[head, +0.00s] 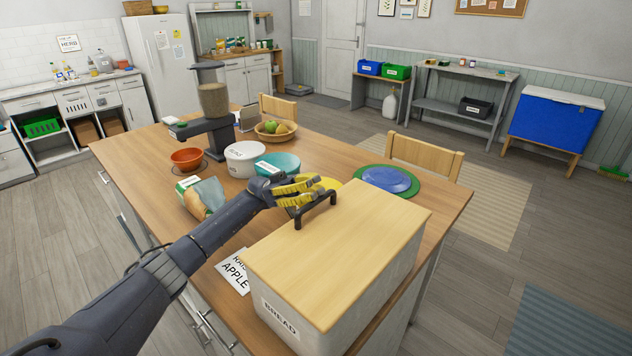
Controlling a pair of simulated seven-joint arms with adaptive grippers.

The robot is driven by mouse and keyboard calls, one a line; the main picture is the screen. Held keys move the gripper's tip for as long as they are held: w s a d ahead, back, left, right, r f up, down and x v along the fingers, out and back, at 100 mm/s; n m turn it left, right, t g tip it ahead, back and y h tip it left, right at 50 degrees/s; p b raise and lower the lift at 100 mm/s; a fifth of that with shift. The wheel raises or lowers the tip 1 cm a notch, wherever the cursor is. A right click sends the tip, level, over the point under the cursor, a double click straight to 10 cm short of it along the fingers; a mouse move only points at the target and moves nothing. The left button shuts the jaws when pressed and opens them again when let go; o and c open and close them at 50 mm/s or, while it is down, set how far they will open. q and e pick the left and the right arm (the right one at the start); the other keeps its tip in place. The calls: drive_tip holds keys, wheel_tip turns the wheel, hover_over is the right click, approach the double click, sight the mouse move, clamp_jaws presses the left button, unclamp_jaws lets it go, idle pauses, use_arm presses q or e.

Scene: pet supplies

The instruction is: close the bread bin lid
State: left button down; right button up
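The bread bin (277,324) is a pale box with a "BREAD" label, at the front right of the wooden table. Its light wood lid (345,250) lies flat over the top, and I see no gap along the visible edges. A dark bar handle (318,209) stands at the lid's far left edge. My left gripper (312,190), with yellow fingers, is right at the handle, just behind and above it. Whether the fingers touch the handle or how far apart they are is unclear. My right gripper is out of view.
Left of the bin on the table (150,160) are a bread bag (205,196), an orange bowl (187,158), a white tub (244,158) and a teal bowl (279,163). A blue plate (386,180) lies behind the bin. A card (233,276) lies beside it.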

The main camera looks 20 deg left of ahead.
use_arm(q)
drive_tip(key=shift+f, duration=0.3)
drive_tip(key=shift+r, duration=0.1)
drive_tip(key=w+a, duration=0.3)
drive_tip(key=a, duration=0.4)
drive_tip(key=shift+w+a, duration=0.15)
drive_tip(key=shift+a, duration=0.15)
idle(0.7)
